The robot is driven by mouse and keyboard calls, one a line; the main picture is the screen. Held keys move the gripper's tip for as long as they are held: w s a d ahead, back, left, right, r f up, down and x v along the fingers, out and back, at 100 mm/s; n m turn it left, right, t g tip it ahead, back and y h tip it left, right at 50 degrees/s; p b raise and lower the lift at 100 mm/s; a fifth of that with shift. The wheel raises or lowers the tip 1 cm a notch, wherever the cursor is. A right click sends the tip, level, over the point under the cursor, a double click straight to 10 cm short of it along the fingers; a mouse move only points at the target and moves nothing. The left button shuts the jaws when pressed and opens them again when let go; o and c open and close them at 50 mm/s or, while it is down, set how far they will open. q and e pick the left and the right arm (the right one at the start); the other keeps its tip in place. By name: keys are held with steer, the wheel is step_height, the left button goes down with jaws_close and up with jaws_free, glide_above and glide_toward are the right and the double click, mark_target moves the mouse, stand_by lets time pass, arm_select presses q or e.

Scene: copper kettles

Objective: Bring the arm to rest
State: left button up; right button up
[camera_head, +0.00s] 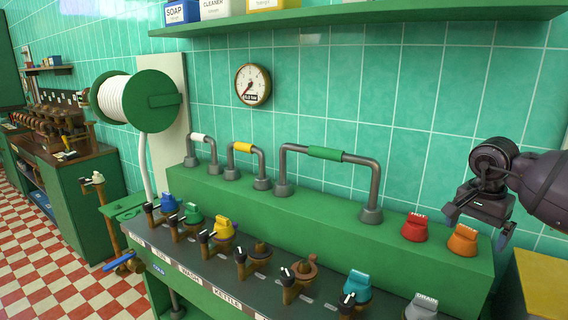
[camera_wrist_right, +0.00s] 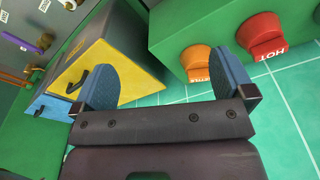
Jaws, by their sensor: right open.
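My right gripper (camera_head: 480,215) is at the right of the head view, on the arm that comes in from the right edge. It hangs in the air near the right end of the green counter ledge, close to an orange knob (camera_head: 463,240). In the right wrist view its two blue finger pads (camera_wrist_right: 165,88) stand wide apart with nothing between them. The orange knob (camera_wrist_right: 197,62) and a red knob (camera_wrist_right: 262,35) marked HOT show beyond the pads, apart from them. My left gripper is not in view.
The green ledge (camera_head: 330,217) carries three grey pipe handles, one with a green grip (camera_head: 324,153). Several taps and coloured knobs line the front panel (camera_head: 225,278). A yellow box (camera_head: 543,285) stands at the lower right. A shelf (camera_head: 350,18) runs overhead. A hose reel (camera_head: 140,98) hangs at left.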

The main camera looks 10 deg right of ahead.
steer(key=a+f+m+t+y, duration=0.1)
steer(key=a+f+y, duration=0.3)
steer(key=a, duration=0.4)
steer(key=a+f+m+y, duration=0.1)
steer(key=a+f+y, duration=0.25)
steer(key=a, duration=0.35)
steer(key=s+a+r+m+t+y, duration=0.1)
steer(key=s+a+m+t+y, duration=0.1)
steer(key=a+m+t+y, duration=0.3)
steer(key=s+a+r+m+t+y, duration=0.1)
steer(key=s+a+m+t+y, duration=0.1)
steer(key=a+m+y, duration=0.35)
steer(key=s+d+f+m+t+h, duration=0.4)
steer(key=m+h, duration=0.6)
steer(key=m, duration=0.8)
steer(key=s+d+f+m+t+h, duration=0.2)
steer(key=s+d+f+m+h, duration=0.5)
steer(key=m, duration=1.1)
steer(key=s+a+f+m+g, duration=0.2)
steer(key=s+f+m+g, duration=0.35)
steer(key=s, duration=0.25)
steer(key=s+a+f+m+g, duration=0.35)
steer(key=s+m+g, duration=0.2)
steer(key=s, duration=0.35)
steer(key=w+f+n+t, duration=0.1)
steer(key=w+f+t, duration=0.6)
steer(key=f, duration=0.3)
steer(key=shift+w+d+f+t, duration=0.3)
steer(key=shift+d+f, duration=0.1)
steer(key=shift+d, duration=0.05)
